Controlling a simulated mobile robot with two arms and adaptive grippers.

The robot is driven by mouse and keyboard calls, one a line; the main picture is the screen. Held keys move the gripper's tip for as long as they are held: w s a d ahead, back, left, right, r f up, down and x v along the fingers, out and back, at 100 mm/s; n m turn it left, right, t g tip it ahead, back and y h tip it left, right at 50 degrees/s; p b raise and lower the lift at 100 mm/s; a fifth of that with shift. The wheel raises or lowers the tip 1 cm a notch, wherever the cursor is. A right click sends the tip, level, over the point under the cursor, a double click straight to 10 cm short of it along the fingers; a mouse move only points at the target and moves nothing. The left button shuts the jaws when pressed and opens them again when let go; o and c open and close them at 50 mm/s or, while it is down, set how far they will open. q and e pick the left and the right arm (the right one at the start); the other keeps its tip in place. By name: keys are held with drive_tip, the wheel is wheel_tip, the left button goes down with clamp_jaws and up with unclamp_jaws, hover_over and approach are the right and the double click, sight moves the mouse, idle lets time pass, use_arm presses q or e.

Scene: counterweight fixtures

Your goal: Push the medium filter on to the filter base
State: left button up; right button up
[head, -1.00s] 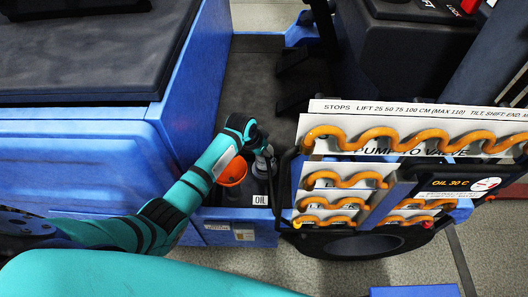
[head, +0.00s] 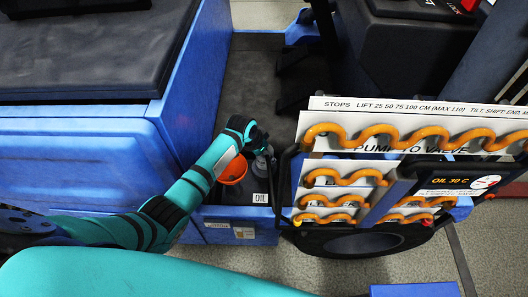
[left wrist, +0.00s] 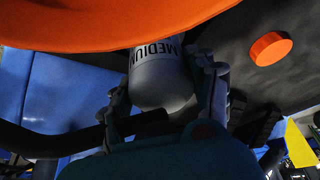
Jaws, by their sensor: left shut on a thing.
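The medium filter (left wrist: 162,82) is a grey rounded cylinder marked MEDIUM in the left wrist view. My left gripper (left wrist: 165,95) is shut on it, with a finger on each side. In the head view, my left gripper (head: 262,152) is low beside the orange funnel, over the blue tray by the OIL label; the filter is mostly hidden there. I cannot make out the filter base in either view, nor whether the filter touches it. My right gripper is not in view.
The orange funnel (head: 233,170) is close to the left of my gripper. The blue tray (head: 236,213) has an OIL label (head: 260,198). A signboard with orange wavy hooks (head: 345,143) stands close on the right. A blue cabinet (head: 75,160) fills the left. An orange cap (left wrist: 270,48) shows in the left wrist view.

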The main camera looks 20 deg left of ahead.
use_arm(q)
drive_tip(key=shift+s+f, duration=0.1)
drive_tip(key=o, duration=1.5)
drive_tip(key=p+v, duration=1)
drive_tip(key=p, duration=0.2)
drive_tip(key=shift+p, duration=0.4)
